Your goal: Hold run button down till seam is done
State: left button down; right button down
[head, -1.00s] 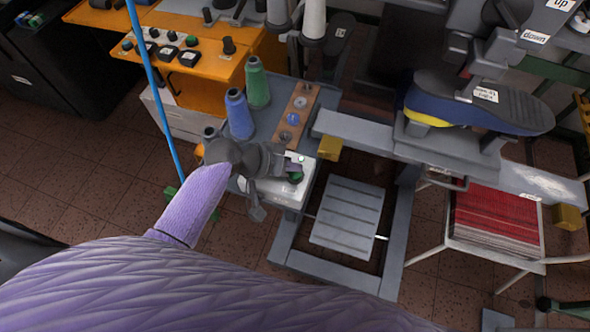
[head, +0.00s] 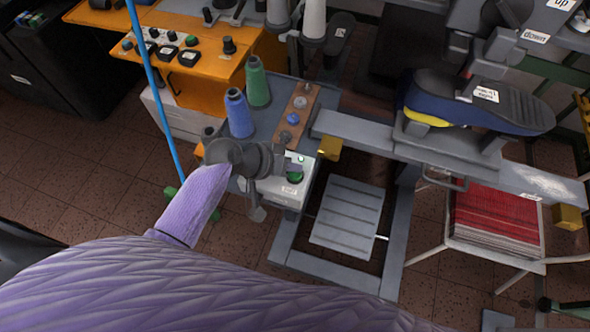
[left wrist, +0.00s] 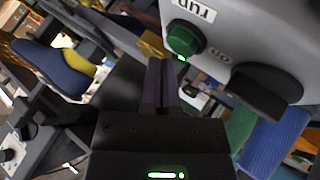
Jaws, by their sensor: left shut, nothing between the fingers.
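The green run button (head: 295,177) is on the light grey control box (head: 290,195), by a small lit lamp. In the left wrist view the button (left wrist: 184,38) stands out beside its "run" label, with a lit green light at its edge. My left gripper (head: 281,153) is shut and empty. In the left wrist view its fingertips (left wrist: 162,62) are close to the button's lower left; contact is not clear. A blue and yellow shoe (head: 475,105) with a dark sole sits sole up on the machine at the right. Its seam is too small to make out. My right gripper is not in view.
A blue thread cone (head: 239,115) and a green one (head: 257,85) stand behind the box. A dark knob (left wrist: 265,92) sits near the button in the left wrist view. An orange control panel (head: 215,62) is at the back left. A red stack (head: 490,225) lies at the right.

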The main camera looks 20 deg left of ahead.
pick_arm(q)
jog(key=shift+f, duration=0.35)
